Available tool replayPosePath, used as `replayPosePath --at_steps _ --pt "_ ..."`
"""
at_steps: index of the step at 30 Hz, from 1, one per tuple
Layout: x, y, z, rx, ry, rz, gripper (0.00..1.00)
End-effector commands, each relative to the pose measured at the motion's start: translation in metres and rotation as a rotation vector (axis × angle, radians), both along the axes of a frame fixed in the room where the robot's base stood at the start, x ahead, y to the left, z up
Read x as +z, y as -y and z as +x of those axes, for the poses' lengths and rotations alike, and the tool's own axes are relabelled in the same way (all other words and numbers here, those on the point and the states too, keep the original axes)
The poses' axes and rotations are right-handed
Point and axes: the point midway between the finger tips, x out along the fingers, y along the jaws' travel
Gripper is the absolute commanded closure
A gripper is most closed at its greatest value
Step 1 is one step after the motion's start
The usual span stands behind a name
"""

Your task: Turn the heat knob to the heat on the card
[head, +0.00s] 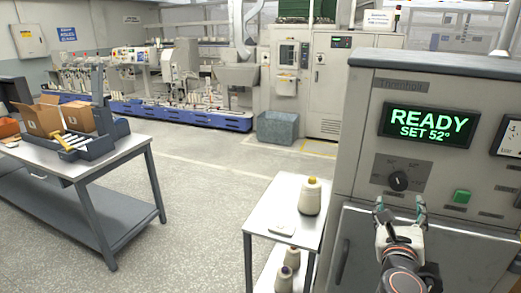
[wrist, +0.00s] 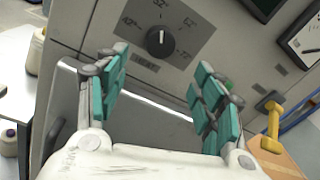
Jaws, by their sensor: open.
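The black heat knob (head: 398,181) is on the grey machine's front panel, under a green display (head: 429,122) reading "READY SET 52°". In the wrist view the knob (wrist: 160,42) sits on a grey dial plate (wrist: 185,28) with small degree marks around it; its white pointer line points roughly up in the picture. My gripper (head: 400,207) is open and empty, just below the knob. In the wrist view its teal-padded fingers (wrist: 162,68) are spread wide, with the knob beyond the gap and apart from both. A small pale flat piece (head: 282,229), perhaps the card, lies on the side table; I cannot read it.
A green button (head: 462,196) is right of the knob, and a gauge (head: 510,138) is at the right edge. The side table (head: 262,215) left of the machine holds a yarn cone (head: 310,197). A workbench (head: 100,160) with boxes stands far left. The floor between is clear.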

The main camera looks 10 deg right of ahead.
Motion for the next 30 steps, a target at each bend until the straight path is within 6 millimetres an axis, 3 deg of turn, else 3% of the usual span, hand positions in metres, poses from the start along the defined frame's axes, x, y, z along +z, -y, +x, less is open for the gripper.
replayPosePath --at_steps 9,15,29,30 --pt "-0.001 0.037 0.054 0.000 -0.001 -0.002 0.38" --pt "-0.001 0.051 0.076 0.001 -0.001 -0.003 0.38" --pt "0.000 0.056 0.085 0.003 -0.002 -0.002 0.38" --pt "0.000 0.056 0.085 0.003 -0.002 -0.002 0.47"
